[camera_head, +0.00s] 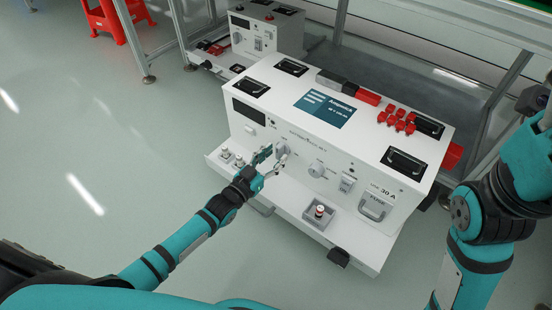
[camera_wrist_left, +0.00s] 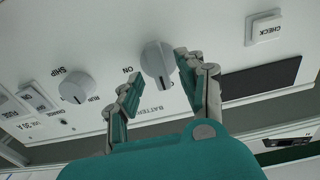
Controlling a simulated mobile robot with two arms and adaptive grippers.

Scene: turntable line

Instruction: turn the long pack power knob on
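The long white pack (camera_head: 270,85) stands on a low white base, its front panel facing me. A grey knob (camera_head: 283,148) on that panel is partly behind my left gripper (camera_head: 270,163). In the left wrist view the knob (camera_wrist_left: 157,62) has a raised grip bar and sits by the printed words ON and BATTERY. My left gripper is open there (camera_wrist_left: 157,85), with one finger on each side of the knob. The left-hand finger is apart from it; the right-hand finger is very close, contact unclear. My right arm is at the right edge; its gripper is not visible.
A second knob (camera_wrist_left: 77,87), marked RUN and SHIP, is beside it. The panel also has a CHECK button (camera_wrist_left: 265,27), a dark display (camera_head: 249,112), a rocker switch (camera_head: 347,183) and a fuse handle (camera_head: 375,207). A red-topped button box (camera_head: 319,213) stands on the front ledge.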

